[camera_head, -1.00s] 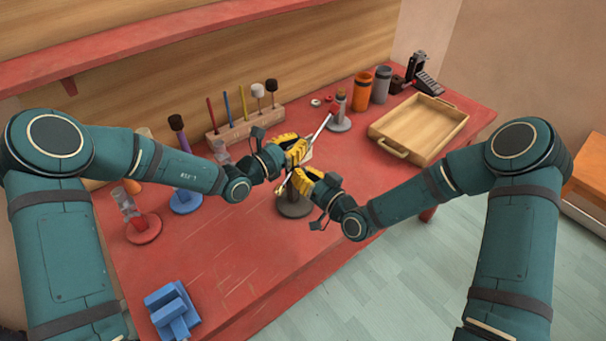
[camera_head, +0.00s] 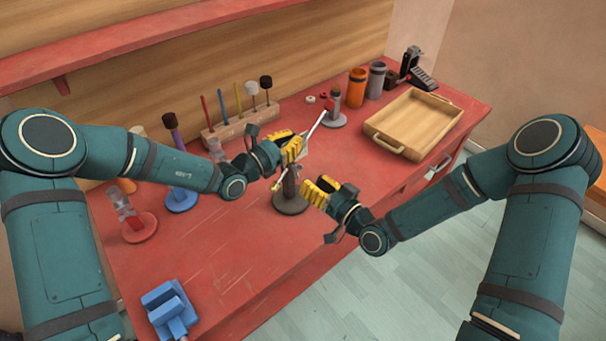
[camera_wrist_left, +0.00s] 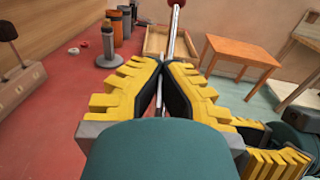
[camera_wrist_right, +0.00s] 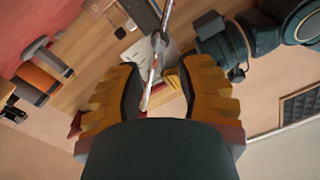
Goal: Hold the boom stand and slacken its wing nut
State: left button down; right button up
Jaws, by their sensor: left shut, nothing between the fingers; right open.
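The boom stand has a dark round base (camera_head: 291,205), a short dark post and a slanted silver rod (camera_head: 318,124) with a red tip (camera_head: 329,104). A small brass-coloured piece (camera_head: 274,187) shows left of the post; I cannot tell whether it is the wing nut. My left gripper (camera_head: 303,147) is shut and empty, beside the upper post and rod; its fingertips meet in the left wrist view (camera_wrist_left: 164,66), with the rod beyond them. My right gripper (camera_head: 313,188) is open, right of the post and apart from it. The right wrist view shows the rod (camera_wrist_right: 155,75) beyond the open fingers.
A wooden tray (camera_head: 412,122) stands on the red table at right. The table's front middle is clear.

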jog(key=v, duration=0.5)
jog(key=shift+s+d, duration=0.2)
jog(key=shift+s, duration=0.15)
pick_arm(q)
jog(key=c, duration=1.1)
grip_release()
jog(key=shift+o, duration=0.2)
jog(key=shift+a, duration=0.1)
